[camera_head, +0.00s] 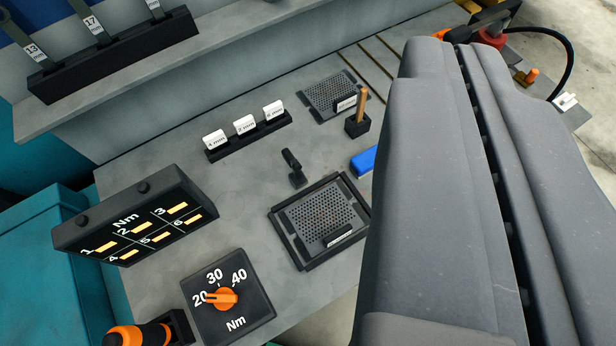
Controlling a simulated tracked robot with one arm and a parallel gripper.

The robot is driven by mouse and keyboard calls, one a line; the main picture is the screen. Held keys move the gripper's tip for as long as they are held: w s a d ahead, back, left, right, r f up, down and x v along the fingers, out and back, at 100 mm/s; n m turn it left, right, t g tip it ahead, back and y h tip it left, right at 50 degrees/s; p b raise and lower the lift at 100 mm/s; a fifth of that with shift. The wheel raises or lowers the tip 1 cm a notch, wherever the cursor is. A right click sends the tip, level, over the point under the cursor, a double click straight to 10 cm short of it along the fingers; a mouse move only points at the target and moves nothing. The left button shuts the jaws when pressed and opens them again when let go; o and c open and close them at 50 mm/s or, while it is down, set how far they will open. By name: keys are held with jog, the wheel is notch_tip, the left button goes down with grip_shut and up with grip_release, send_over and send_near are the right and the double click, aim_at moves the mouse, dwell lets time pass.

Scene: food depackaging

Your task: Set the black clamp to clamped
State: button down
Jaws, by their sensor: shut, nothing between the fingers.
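The black clamp (293,168) stands on the grey worktop near the middle of the view, just behind a black-framed tray (283,237). Its short dark handle sticks up, leaning slightly left. It is too small to tell exactly how its arm sits against the tray. A perforated grey plate (315,217) with a white label lies in the tray.
A torque dial (235,318) with an orange pointer and a black Nm panel (135,222) stand at left. A label rack (252,143), a second perforated plate (328,92), a black holder (357,125) with a wooden handle and a blue block (363,161) are behind the tray.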

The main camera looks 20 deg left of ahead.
jog(key=w+a+f+n+g+y, duration=0.1)
jog(key=w+a+f+n+g, duration=0.15)
jog(key=w+f, duration=0.6)
jog(key=n+g+p, duration=0.2)
jog(key=n+g, duration=0.4)
jog(key=g, duration=0.4)
send_over(284, 149)
jog(key=s+d, duration=0.2)
notch_tip(284, 149, down, 27)
jog(key=shift+w+a+f+y, duration=0.15)
jog(key=shift+a+y, duration=0.05)
jog(key=shift+y, duration=0.2)
jog(key=shift+f, duration=0.1)
jog(key=x, duration=1)
jog(key=shift+f+p, duration=0.25)
jog(key=shift+p, duration=0.15)
jog(key=shift+s+d+r, duration=0.25)
jog(key=shift+d+r, duration=0.05)
jog(key=shift+r, duration=0.05)
jog(key=shift+s+d+r, duration=0.15)
jog(key=shift+s+d, duration=0.95)
jog(key=shift+d, duration=0.05)
